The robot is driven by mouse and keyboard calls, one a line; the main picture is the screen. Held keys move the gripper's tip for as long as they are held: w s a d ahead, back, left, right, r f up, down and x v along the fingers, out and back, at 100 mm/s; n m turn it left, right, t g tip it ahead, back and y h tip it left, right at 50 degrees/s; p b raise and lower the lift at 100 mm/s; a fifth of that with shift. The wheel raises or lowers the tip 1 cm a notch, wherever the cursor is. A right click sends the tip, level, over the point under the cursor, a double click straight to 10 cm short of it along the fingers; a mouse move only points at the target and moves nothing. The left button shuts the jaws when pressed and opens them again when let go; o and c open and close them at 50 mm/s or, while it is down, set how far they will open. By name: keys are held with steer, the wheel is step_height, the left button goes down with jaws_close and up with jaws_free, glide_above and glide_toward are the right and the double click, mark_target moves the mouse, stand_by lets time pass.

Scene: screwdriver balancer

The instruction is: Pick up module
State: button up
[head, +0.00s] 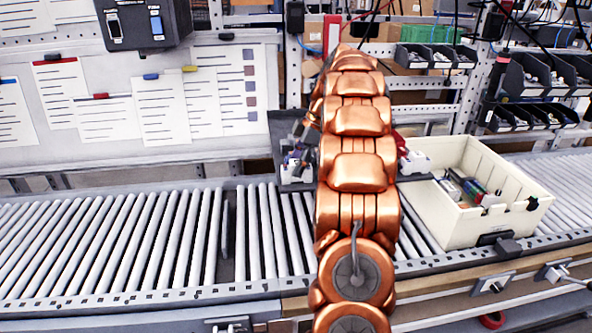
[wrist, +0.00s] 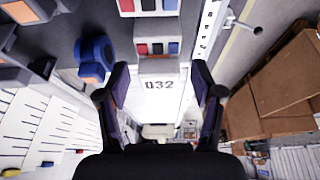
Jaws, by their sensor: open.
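In the wrist view my gripper (wrist: 162,80) is open, with one dark finger on each side and nothing visibly held. A light block marked 032 (wrist: 158,69) shows between and beyond the fingertips. Red, blue and dark coloured faces (wrist: 157,47) lie just above it in the picture. I cannot tell for sure whether this is the module, or how far it is from the fingers. In the head view my copper arm covers the middle, and the gripper is mostly hidden behind it.
A cream bin (head: 452,218) holding small items stands on the roller conveyor (head: 120,240) at right. A dark tray (head: 285,128) is left of my arm. The left rollers are clear. A blue round object (wrist: 95,52) is left of the fingers in the wrist view.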

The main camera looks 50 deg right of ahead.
steer(key=shift+p+x, duration=0.5)
steer(key=shift+x, duration=1.05)
jaws_close()
